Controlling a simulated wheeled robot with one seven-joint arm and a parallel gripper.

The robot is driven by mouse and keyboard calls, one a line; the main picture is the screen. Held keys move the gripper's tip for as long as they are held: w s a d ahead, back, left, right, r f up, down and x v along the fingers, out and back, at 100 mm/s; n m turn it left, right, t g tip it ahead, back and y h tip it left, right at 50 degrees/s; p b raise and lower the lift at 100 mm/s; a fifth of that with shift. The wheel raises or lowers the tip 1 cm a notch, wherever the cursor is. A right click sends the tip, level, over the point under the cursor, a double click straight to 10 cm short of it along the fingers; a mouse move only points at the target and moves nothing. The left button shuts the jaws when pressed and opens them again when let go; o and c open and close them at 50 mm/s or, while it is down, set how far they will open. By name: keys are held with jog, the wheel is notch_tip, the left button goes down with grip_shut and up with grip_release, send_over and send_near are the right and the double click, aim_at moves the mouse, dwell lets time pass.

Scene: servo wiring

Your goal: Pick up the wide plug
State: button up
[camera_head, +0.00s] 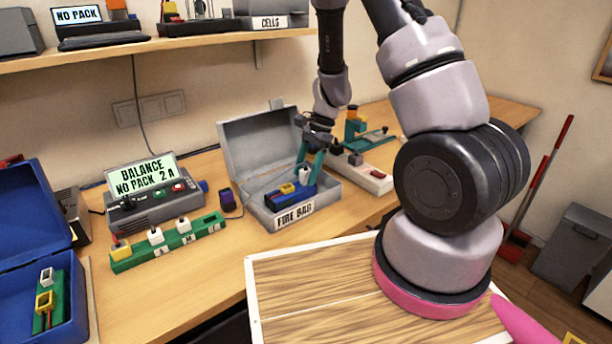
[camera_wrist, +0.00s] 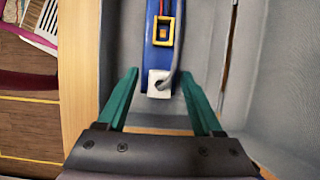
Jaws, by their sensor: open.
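A blue battery pack (camera_head: 291,200) lies in the open grey box labelled FIRE BAG (camera_head: 334,196). A white plug (camera_head: 304,175) with a grey cable stands at one end of the pack, and a yellow plug (camera_head: 287,188) sits beside it. The wrist view shows the white plug (camera_wrist: 159,83) and the yellow plug (camera_wrist: 163,32) on the blue pack (camera_wrist: 151,50). I cannot tell for sure which is the wide one. My gripper (camera_wrist: 160,76) is open; its teal fingers stand either side of the white plug, apart from it. My gripper (camera_head: 312,165) reaches into the box.
A green board (camera_head: 165,247) with several plugs lies before the balance charger (camera_head: 150,207). An open blue case (camera_head: 35,215) is at left. The box's raised lid (camera_head: 260,142) and walls stand close around my gripper. A wooden tray (camera_head: 320,290) is in front.

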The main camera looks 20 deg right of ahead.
aim_at(306, 170)
jog(key=shift+c, duration=0.3)
grip_shut()
notch_tip(306, 170, up, 10)
jog(key=shift+r, duration=0.1)
dwell(0.4)
